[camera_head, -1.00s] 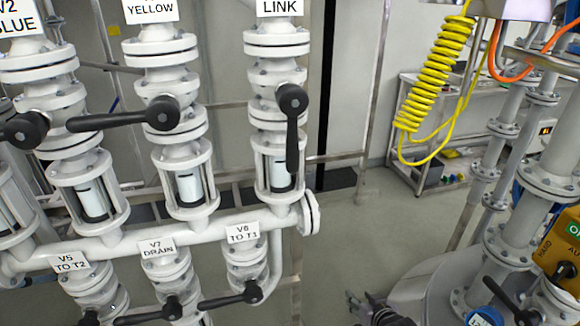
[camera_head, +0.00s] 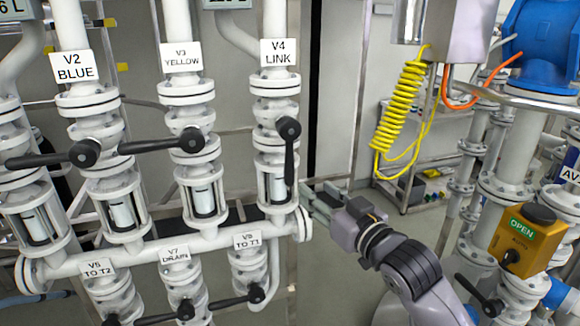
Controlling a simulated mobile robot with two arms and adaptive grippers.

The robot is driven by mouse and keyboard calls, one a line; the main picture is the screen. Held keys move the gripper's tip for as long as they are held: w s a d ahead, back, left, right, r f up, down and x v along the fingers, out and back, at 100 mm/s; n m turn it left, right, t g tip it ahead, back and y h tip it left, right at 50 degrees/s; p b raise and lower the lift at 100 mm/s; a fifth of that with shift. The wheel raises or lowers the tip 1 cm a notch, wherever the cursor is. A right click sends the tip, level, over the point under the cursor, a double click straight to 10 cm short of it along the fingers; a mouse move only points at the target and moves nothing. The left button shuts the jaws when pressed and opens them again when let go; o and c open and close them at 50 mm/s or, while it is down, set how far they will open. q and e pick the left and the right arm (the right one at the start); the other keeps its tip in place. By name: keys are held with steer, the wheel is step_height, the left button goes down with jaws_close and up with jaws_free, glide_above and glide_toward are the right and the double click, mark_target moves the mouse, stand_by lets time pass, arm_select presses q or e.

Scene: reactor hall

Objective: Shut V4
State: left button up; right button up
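Valve V4, labelled "V4 LINK" (camera_head: 280,52), is on the rightmost of the upper white pipes. Its black lever (camera_head: 289,158) hangs down from a round hub, in line with the pipe. A sight glass (camera_head: 279,186) sits below it. My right gripper (camera_head: 308,196) is just to the right of and below the lever, by the sight glass, with its fingers pointing left. It does not appear to touch the lever, and nothing shows in it. The gap between its fingers is unclear. My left gripper is out of view.
The V3 lever (camera_head: 160,143) and V2 lever (camera_head: 55,157) lie across their pipes. Below the white manifold (camera_head: 150,250) are V5, V7 and V6 with black levers. A coiled yellow hose (camera_head: 398,105) hangs at right. An orange actuator box (camera_head: 527,240) marked OPEN stands further right.

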mark_target(292, 172)
steer(key=p+x, duration=0.3)
steer(key=x, duration=0.9)
steer(key=shift+a, duration=0.2)
steer(key=shift+c, duration=0.3)
jaws_close()
